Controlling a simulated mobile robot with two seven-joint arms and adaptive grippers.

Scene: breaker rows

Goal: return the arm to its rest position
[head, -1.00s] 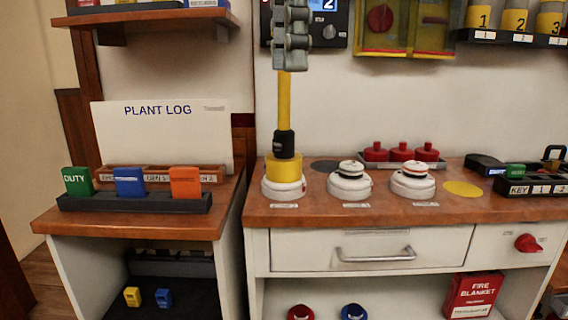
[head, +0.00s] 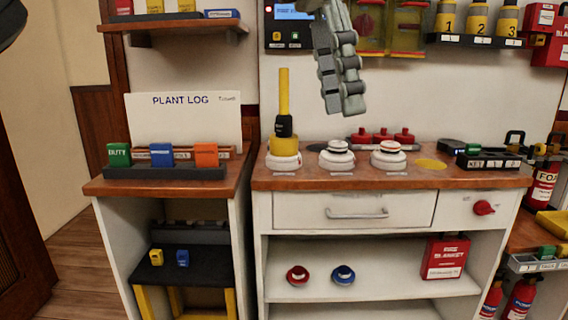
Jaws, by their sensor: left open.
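My left gripper (head: 342,106) hangs in the upper middle of the head view, grey fingers pointing down. It is open and empty, in front of the wall above the workbench (head: 400,178). It is apart from the yellow tool with a black collar (head: 284,125), which stands upright on the leftmost white round base (head: 284,161). The upper part of the arm is cut off by the top edge. My right gripper is not in view.
Two more white round bases, one of them here (head: 389,158), red knobs (head: 382,136) and a key rack (head: 488,161) stand on the bench. A wall shelf (head: 175,25) is at upper left. The left desk holds a breaker row (head: 165,173) and a plant log board (head: 186,120).

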